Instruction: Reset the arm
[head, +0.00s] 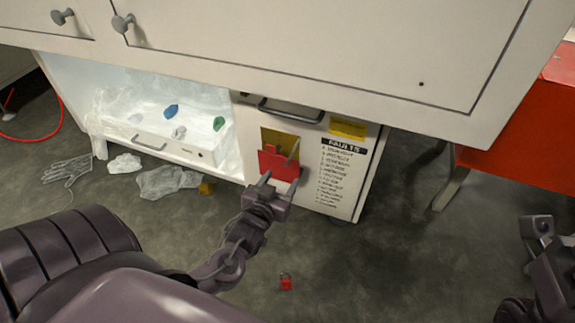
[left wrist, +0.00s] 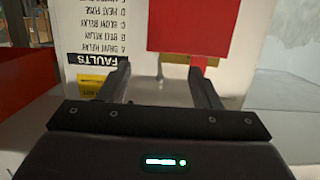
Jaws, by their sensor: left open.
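A red panel (head: 273,163) sits over a yellow plate (head: 279,137) on the white cabinet front, left of a printed FAULTS list (head: 345,168). My left gripper (head: 281,164) is open and empty in front of the red panel; I cannot tell whether it touches. In the left wrist view the text is upside down: the red panel (left wrist: 193,25) is beyond the right finger, the FAULTS list (left wrist: 95,40) beyond the left, and my left gripper (left wrist: 160,72) has its fingers apart. Part of my right arm shows at the right edge; its jaws are unclear.
A small red object (head: 285,282) lies on the floor. An open drawer (head: 165,140) holds coloured lumps; clear film (head: 168,181) and a glove-like shape (head: 68,170) lie before it. A cabinet overhang (head: 330,50) is above, a red bench (head: 530,135) at right.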

